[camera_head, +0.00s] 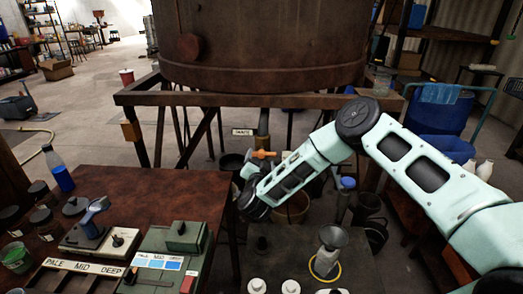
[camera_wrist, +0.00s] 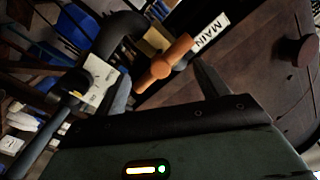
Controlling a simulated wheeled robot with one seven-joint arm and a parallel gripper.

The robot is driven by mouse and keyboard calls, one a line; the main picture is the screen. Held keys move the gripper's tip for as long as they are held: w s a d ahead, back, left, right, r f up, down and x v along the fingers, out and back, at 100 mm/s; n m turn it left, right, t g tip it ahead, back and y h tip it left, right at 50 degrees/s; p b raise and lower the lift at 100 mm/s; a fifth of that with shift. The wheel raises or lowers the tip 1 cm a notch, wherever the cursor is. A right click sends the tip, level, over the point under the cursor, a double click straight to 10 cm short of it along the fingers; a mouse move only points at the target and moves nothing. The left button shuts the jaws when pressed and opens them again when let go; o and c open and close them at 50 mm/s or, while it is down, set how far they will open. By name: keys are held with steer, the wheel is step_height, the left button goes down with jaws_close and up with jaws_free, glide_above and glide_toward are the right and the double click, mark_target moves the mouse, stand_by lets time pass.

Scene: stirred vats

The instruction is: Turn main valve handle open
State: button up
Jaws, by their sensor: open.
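The main valve handle is an orange bar (camera_head: 262,154) below the big rusty vat. In the wrist view the orange handle (camera_wrist: 164,64) lies slantwise between my two fingertips, beside a white label reading MAIN (camera_wrist: 211,32). My gripper (camera_wrist: 160,76) is open, with one dark finger on either side of the handle in that picture. I cannot tell whether the fingers reach around it or stop short, and no contact shows. In the head view my wrist is just below and left of the handle, and the fingers are hard to make out.
The rusty vat (camera_head: 262,45) stands on a brown frame (camera_head: 290,101). A dark red table (camera_head: 150,190) with jars and a control box is at left. Dark buckets and a funnel (camera_head: 333,237) stand below and right of my arm. A blue tub (camera_head: 437,118) is at right.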

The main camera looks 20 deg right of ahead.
mark_target(262, 150)
steer(key=shift+p+x, duration=0.4)
steer(key=shift+x, duration=2.3)
